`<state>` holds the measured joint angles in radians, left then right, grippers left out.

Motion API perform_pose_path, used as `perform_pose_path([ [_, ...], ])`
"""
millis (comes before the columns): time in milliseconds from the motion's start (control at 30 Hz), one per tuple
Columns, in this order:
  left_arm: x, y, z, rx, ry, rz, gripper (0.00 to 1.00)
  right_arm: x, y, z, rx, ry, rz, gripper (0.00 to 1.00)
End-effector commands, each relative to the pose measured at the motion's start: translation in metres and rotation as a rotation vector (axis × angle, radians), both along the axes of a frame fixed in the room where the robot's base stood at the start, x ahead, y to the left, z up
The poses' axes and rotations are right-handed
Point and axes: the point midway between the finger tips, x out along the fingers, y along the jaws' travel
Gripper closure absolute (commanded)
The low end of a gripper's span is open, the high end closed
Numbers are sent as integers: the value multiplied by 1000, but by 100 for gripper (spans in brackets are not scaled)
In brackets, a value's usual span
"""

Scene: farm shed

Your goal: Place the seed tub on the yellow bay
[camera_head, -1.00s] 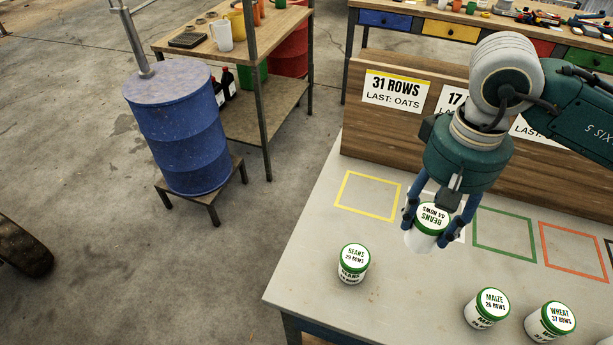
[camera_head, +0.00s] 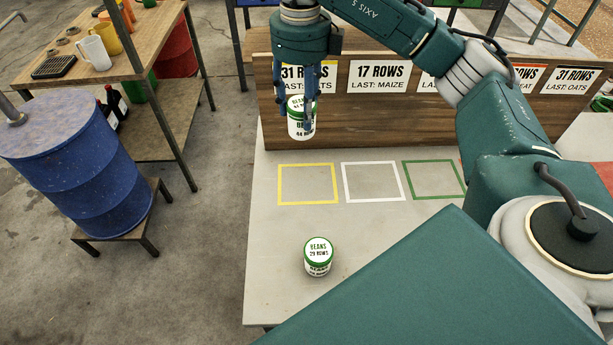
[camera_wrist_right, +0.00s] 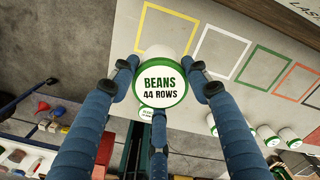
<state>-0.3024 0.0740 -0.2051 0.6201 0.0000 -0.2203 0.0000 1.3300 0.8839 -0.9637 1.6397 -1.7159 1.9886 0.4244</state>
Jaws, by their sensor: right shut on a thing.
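My right gripper (camera_head: 299,105) is shut on a white seed tub (camera_head: 301,126) with a green rim, labelled BEANS 44 ROWS. It holds the tub upright in the air above the far part of the table. The tub's lid (camera_wrist_right: 161,84) faces the camera between the blue fingers in the right wrist view. The yellow bay (camera_head: 308,203) is an empty yellow outline on the table, below the tub in the head view. Behind the tub, a sign reading 31 ROWS (camera_head: 322,72) is partly covered by the gripper. My left gripper is not in view.
Another beans tub (camera_head: 317,258), 29 ROWS, stands on the table in front of the yellow bay. Empty white (camera_head: 373,201) and green (camera_head: 434,198) bays lie to the right. The wooden sign board (camera_head: 268,125) rises behind. A blue drum (camera_head: 80,170) stands left, off the table.

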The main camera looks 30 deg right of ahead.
Motion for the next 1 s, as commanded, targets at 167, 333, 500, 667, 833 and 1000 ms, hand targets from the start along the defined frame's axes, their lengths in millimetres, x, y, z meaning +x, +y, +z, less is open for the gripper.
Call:
perform_pose_path([
  [167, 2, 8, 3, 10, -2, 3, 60, 4, -14, 1, 3, 11, -275, 83],
  [333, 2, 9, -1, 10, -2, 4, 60, 3, -16, -19, 3, 18, -337, 83],
  [500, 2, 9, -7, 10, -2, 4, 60, 2, -15, -64, 5, 21, -336, 83],
  [667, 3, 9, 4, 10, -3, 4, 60, 2, -17, -101, 1, 20, -336, 83],
  [833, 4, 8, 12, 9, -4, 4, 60, 3, -17, -138, 1, 17, -336, 83],
  [1000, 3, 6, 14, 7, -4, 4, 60, 4, -16, -155, 3, 14, -334, 83],
])
